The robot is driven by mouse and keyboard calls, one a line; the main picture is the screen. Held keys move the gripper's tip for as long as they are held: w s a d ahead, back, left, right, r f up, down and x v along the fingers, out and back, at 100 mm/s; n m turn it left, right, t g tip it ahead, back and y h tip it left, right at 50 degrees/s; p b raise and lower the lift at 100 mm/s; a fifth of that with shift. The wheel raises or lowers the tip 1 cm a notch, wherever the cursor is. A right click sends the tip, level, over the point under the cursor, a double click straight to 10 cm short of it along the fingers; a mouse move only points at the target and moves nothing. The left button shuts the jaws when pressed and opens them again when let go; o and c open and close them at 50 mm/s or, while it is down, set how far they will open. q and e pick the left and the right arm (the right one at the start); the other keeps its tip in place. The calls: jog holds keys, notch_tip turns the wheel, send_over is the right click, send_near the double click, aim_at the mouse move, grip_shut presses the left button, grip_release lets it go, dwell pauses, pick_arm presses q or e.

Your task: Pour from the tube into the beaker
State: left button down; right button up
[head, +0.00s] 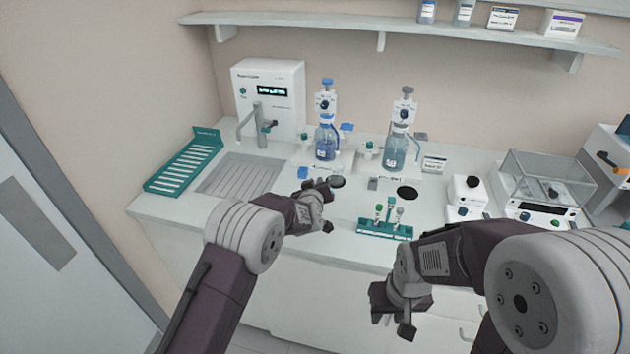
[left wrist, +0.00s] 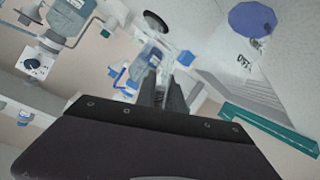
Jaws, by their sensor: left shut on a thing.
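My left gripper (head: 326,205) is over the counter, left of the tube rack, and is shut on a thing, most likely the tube. The tube is mostly hidden by the hand, and its tilt cannot be told. In the left wrist view the dark fingers (left wrist: 166,94) are close together. A small round grey shape (head: 336,181) shows just beyond the left gripper; I cannot tell whether it is the beaker. The teal rack (head: 372,229) holds several capped tubes (head: 399,214). My right gripper (head: 392,312) is open and empty in front of the counter.
Two dispenser bottles (head: 325,145) (head: 396,150) stand at the back. A sink (head: 240,174) and teal drying rack (head: 185,161) are at the left. A dark round hole (head: 407,193) lies behind the rack. A balance (head: 545,183) stands at the right.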

pick_arm(q)
jog(key=d+m+y+p, duration=0.2)
jog(key=m+p, duration=0.1)
jog(key=p, duration=0.6)
jog(key=shift+d, duration=0.35)
